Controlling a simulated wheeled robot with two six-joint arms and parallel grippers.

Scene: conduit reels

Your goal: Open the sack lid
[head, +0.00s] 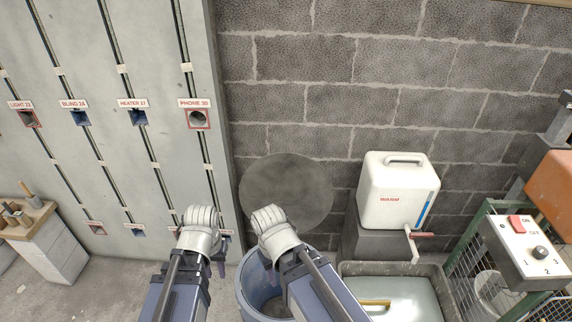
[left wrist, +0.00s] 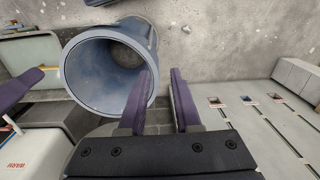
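A blue round bin (head: 247,289) stands on the floor below my grippers, its mouth uncovered. In the left wrist view the bin (left wrist: 75,75) shows its hollow inside. A round dark grey disc (head: 285,180), which looks like a raised lid, stands upright behind the bin against the block wall. No sack lid can be told apart for certain. My left gripper (head: 216,262) is left of the bin. In the left wrist view its purple fingers (left wrist: 163,75) are apart with nothing between them. My right gripper (head: 264,262) is over the bin, its fingers mostly hidden by its own arm.
A grey panel (head: 130,80) with labelled ports is at left. A white tank (head: 398,190) with a tap stands on a block at right. A water-filled trough (head: 345,268) and a switch box (head: 525,245) are at the right front. A low bench (head: 30,220) is far left.

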